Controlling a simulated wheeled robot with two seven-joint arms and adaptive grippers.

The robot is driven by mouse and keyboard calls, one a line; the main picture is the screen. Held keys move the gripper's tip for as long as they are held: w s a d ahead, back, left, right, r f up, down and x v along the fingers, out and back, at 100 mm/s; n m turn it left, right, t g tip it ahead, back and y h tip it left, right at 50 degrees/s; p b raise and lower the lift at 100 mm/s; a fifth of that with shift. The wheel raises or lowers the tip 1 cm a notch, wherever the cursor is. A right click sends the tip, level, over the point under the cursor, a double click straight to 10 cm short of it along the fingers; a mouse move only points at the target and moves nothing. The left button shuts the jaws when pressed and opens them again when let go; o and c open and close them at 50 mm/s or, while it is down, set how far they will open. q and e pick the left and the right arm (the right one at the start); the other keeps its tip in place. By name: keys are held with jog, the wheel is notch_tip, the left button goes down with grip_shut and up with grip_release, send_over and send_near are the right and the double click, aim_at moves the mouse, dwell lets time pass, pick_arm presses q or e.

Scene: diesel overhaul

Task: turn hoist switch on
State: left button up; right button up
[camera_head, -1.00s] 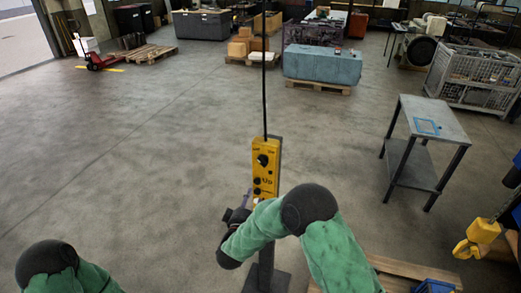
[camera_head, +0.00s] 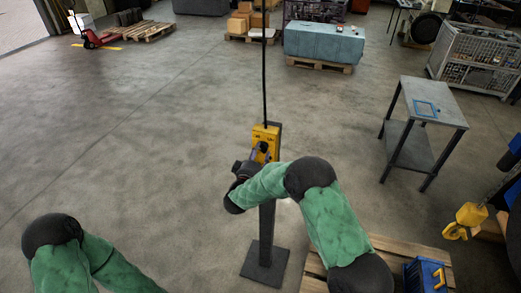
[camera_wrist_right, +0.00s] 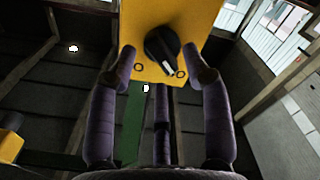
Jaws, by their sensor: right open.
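The yellow hoist control box (camera_head: 266,137) hangs on a black cable in front of a dark post on a square base. Its lower part is hidden behind my right gripper and arm in the head view. In the right wrist view the box (camera_wrist_right: 150,35) fills the top middle. Its black rotary switch (camera_wrist_right: 162,47) is tilted, with a white mark at its lower right end. My right gripper (camera_wrist_right: 165,70) is open, with its fingertips on either side of the switch; I cannot tell whether they touch the box. My left arm shows at the lower left, but its gripper is out of view.
A grey side table (camera_head: 430,105) with a blue frame stands to the right. A pallet (camera_head: 385,262) with a blue crate (camera_head: 425,277) lies at the lower right, near a yellow hook (camera_head: 465,220). The floor to the left is clear.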

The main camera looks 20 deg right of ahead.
jog(key=shift+w+d, duration=0.45)
jog(key=shift+w, duration=0.15)
grip_shut()
